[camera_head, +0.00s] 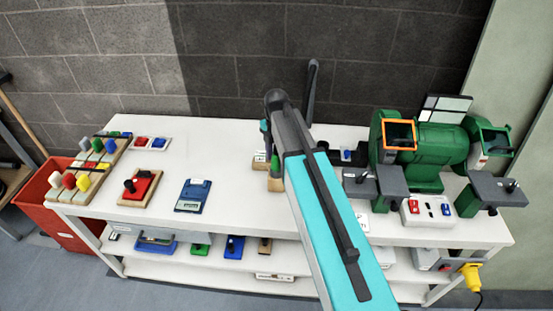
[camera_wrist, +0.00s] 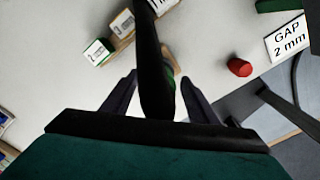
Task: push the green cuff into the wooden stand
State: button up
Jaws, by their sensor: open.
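The wooden stand (camera_head: 275,184) is on the white table, just left of my arm in the head view. A small green part, likely the green cuff (camera_head: 275,163), shows above the wood. In the wrist view a green edge (camera_wrist: 177,69) and a bit of wood (camera_wrist: 168,51) show behind a long black bar, which hides most of them. My gripper (camera_wrist: 159,77) is open, its two dark fingers on either side of the bar, pointing at the table. I cannot tell whether the fingers touch anything or how the cuff sits on the stand.
A red knob (camera_wrist: 239,67) and a "GAP 2 mm" sign (camera_wrist: 287,39) are to the right. A green grinder (camera_head: 428,150) stands further right. The table left of the stand is clear up to the blue scale (camera_head: 193,196).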

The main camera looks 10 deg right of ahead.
jog(key=shift+r, duration=0.2)
notch_tip(320, 180, up, 13)
jog(key=b, duration=0.4)
jog(key=shift+r, duration=0.2)
dwell(0.5)
